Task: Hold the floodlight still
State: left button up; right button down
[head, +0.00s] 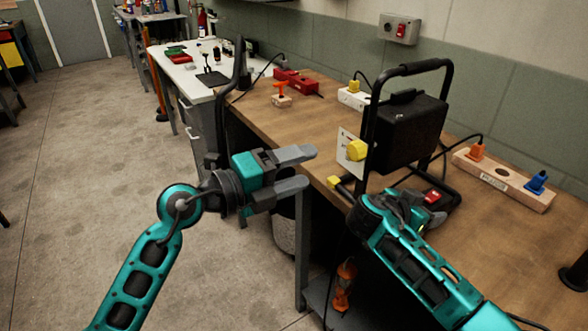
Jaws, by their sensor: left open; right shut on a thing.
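The floodlight (408,128) is a black box-shaped lamp in a black tubular frame with a top handle. It stands upright near the front edge of the wooden workbench (330,112). My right gripper (428,203) is low at the floodlight's base and shut on its frame; the wrist and the frame partly hide the fingers. My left gripper (303,168) is open and empty, left of the floodlight and apart from it, with its fingers pointing right by the bench's front edge.
A white plate with a yellow knob (357,150) is beside the floodlight. A wooden block with orange and blue plugs (503,180) lies to the right. Red blocks (297,81) and an orange-handled piece (281,93) sit further back. Cables cross the bench. The floor at left is clear.

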jog(key=shift+f, duration=0.1)
dwell(0.3)
jog(key=shift+c, duration=0.6)
grip_release()
